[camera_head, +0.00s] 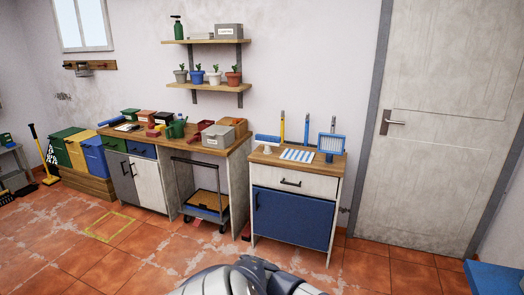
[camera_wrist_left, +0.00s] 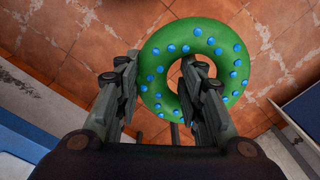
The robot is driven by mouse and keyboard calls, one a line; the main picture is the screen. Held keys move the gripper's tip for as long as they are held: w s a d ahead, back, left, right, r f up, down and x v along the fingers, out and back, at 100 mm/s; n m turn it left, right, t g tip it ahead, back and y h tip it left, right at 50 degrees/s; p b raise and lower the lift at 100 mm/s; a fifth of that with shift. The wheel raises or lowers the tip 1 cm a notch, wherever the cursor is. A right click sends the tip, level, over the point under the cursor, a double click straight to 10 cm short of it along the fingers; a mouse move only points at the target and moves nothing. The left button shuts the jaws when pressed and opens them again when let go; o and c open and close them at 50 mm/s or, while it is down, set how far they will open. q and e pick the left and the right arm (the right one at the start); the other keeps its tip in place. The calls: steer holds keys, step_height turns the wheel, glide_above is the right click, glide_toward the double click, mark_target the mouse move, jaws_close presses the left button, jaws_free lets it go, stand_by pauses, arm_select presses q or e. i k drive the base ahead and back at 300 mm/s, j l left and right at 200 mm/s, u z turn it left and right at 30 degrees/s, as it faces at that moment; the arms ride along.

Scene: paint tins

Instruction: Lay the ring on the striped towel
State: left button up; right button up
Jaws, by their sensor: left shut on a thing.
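The green ring with blue dots (camera_wrist_left: 222,36) shows in the left wrist view, above a tiled floor. My left gripper (camera_wrist_left: 157,64) is shut on the ring's left side, with one finger outside the ring and the other over its hole. The ring is not visible in the head view. The blue-and-white striped towel (camera_head: 298,155) lies flat on top of the small right-hand cabinet (camera_head: 293,208) in the head view. My right gripper is not in view.
On the cabinet top, a white cone-shaped item (camera_head: 267,149) stands left of the towel and a blue framed item (camera_head: 331,146) right of it. Upright tools stand behind. A longer workbench (camera_head: 180,143) is to the left. Open floor lies in front.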

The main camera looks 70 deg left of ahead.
mark_target(298, 155)
steer(key=j+u, duration=0.1)
steer(key=j, duration=0.35)
steer(key=i+j+u, duration=0.1)
steer(key=j, duration=0.3)
steer(key=i+j+u, duration=0.1)
steer(key=j, duration=0.35)
steer(key=i+j, duration=0.1)
steer(key=j, duration=0.35)
steer(key=i+j+u, duration=0.15)
steer(key=j, duration=0.25)
steer(key=j+u, duration=0.1)
steer(key=j, duration=0.35)
steer(key=i+j, duration=0.15)
steer(key=j, duration=0.25)
steer(key=i+j, duration=0.15)
steer(key=j, duration=0.25)
steer(key=i+j, duration=0.1)
steer(key=j, duration=0.3)
steer(key=i+j, duration=0.15)
steer(key=j, duration=0.25)
steer(key=i+j, duration=0.15)
steer(key=j, duration=0.25)
steer(key=i+j, duration=0.15)
steer(key=j, duration=0.25)
steer(key=i+j, duration=0.1)
steer(key=i, duration=0.3)
